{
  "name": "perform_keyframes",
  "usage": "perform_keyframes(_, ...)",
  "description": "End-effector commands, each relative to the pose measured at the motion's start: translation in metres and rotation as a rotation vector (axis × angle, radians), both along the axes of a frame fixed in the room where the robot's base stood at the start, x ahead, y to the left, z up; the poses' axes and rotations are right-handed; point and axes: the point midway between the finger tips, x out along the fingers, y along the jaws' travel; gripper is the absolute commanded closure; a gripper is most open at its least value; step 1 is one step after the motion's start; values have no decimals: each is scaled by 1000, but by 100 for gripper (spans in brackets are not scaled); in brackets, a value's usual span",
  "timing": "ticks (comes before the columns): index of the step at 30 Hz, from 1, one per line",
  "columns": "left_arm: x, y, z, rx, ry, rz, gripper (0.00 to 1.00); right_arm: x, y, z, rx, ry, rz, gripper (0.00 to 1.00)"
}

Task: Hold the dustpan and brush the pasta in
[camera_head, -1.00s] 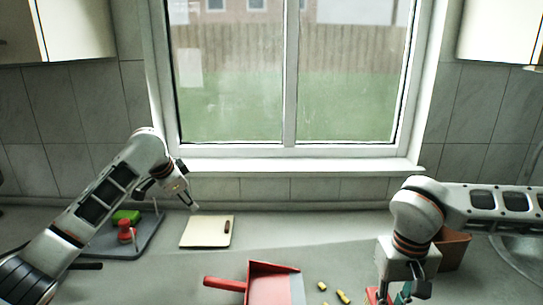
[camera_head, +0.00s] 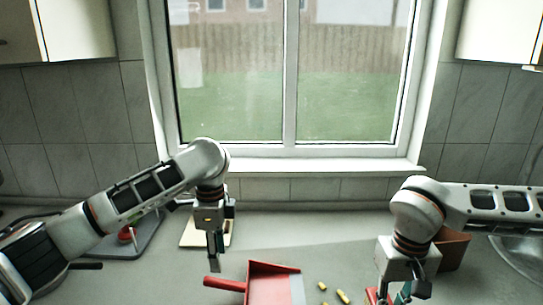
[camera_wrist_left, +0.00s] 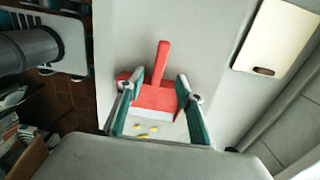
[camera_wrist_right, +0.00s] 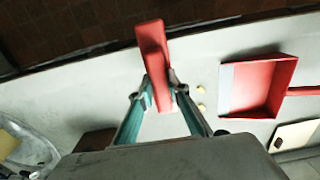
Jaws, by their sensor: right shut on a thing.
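The red dustpan (camera_head: 262,284) lies on the grey counter with its handle (camera_head: 222,284) pointing left. Several yellow pasta pieces (camera_head: 343,297) lie on the counter right of its pale front edge; they also show in the right wrist view (camera_wrist_right: 201,107). My left gripper (camera_head: 216,262) points down above the handle area, fingers apart and empty; in the left wrist view (camera_wrist_left: 155,84) the dustpan (camera_wrist_left: 155,97) appears below, between the fingers. My right gripper (camera_wrist_right: 159,82) is shut on the red brush (camera_wrist_right: 152,50), right of the pasta. The brush's bristles are not clearly visible.
A cream cutting board (camera_head: 190,239) lies behind my left gripper. A grey tray (camera_head: 118,250) with a red object (camera_head: 126,234) is at the left. A brown box (camera_head: 452,250) and the sink (camera_head: 520,262) are at the right.

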Motion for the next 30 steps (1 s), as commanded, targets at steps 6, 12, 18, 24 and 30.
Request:
perform_keyframes(6,-1,-1,-31,-3,3,2,64,0,0,0,0,0,0,100)
perform_keyframes(12,-1,-1,-58,-2,3,1,64,0,0,0,0,0,0,100)
perform_keyframes(18,-1,0,-83,-2,2,2,64,0,0,0,0,0,0,100)
perform_keyframes(24,0,-1,-98,-3,0,2,64,0,0,0,0,0,0,100)
perform_keyframes(30,0,-1,-102,-2,-1,2,64,0,0,0,0,0,0,100)
